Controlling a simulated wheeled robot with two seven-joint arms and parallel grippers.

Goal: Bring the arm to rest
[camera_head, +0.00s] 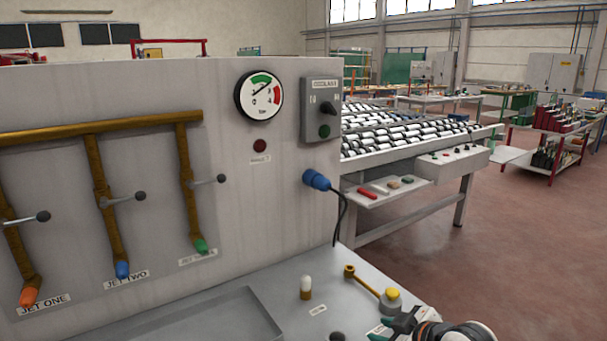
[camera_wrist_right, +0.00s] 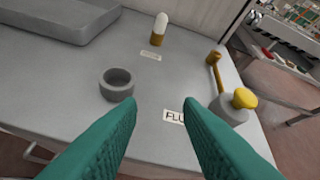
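My right gripper (camera_head: 408,322) is at the bottom right of the head view, over the front right corner of the grey worktop (camera_head: 225,300). In the right wrist view its two green fingers (camera_wrist_right: 160,125) stand apart with nothing between them, above a label that partly reads "FLU". A brass lever with a yellow knob (camera_head: 392,293) is just beyond the gripper; it also shows in the right wrist view (camera_wrist_right: 243,98). A grey ring-shaped cup (camera_wrist_right: 117,84) is left of the fingers. My left gripper is not in view.
A brass peg with a white top (camera_head: 306,287) stands on the worktop. The upright panel carries a gauge (camera_head: 260,95), a switch box (camera_head: 321,110), a blue plug (camera_head: 316,180) and brass pipes (camera_head: 105,190) with small levers. A roller table (camera_head: 410,135) stands beyond; open floor is at right.

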